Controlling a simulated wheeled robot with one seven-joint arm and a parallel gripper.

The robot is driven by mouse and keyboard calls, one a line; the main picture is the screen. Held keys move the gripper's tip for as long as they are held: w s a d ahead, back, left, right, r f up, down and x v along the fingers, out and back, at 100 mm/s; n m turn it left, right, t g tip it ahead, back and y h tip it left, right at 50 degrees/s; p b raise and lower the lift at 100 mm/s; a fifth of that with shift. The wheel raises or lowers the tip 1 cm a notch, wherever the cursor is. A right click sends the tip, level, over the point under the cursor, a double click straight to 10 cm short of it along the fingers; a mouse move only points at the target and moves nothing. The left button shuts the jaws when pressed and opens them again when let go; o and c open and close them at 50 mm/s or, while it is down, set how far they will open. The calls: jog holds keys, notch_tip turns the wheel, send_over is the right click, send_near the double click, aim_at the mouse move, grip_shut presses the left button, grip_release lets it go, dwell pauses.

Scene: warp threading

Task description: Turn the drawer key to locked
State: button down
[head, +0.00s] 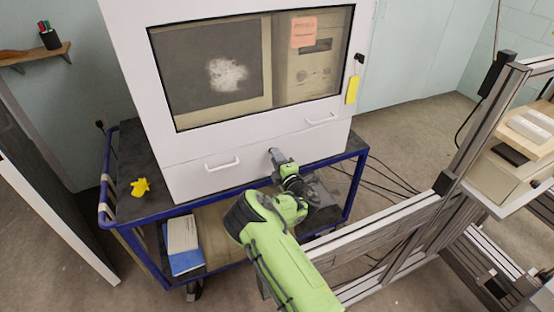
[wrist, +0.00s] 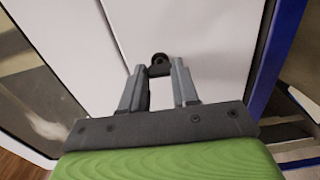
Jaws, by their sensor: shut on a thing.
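The drawer (head: 215,178) is a white front panel with a white handle, low on the white cabinet, and it looks closed. The drawer key (wrist: 159,66) is a small dark piece with a round hole, standing out from the white panel in the wrist view. My gripper (wrist: 160,72) has both grey fingertips at the key, one on each side, and is shut on it. In the head view my gripper (head: 275,153) reaches the panel right of the drawer handle, and it hides the key there. The key's angle against any locked mark cannot be told.
The white cabinet (head: 137,70) with a dark window stands on a blue-framed cart (head: 120,185). A yellow object (head: 140,187) lies on the cart's left side. A metal frame (head: 385,222) stands close at the right of my arm. A yellow tag (head: 352,90) hangs by the window.

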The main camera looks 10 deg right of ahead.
dwell(0.4)
jog(key=c, duration=0.8)
grip_release()
jog(key=shift+c, duration=0.2)
jog(key=s+d+b, duration=0.1)
jog(key=s+d, duration=0.2)
jog(key=s, duration=1.2)
jog(key=shift+s, duration=0.25)
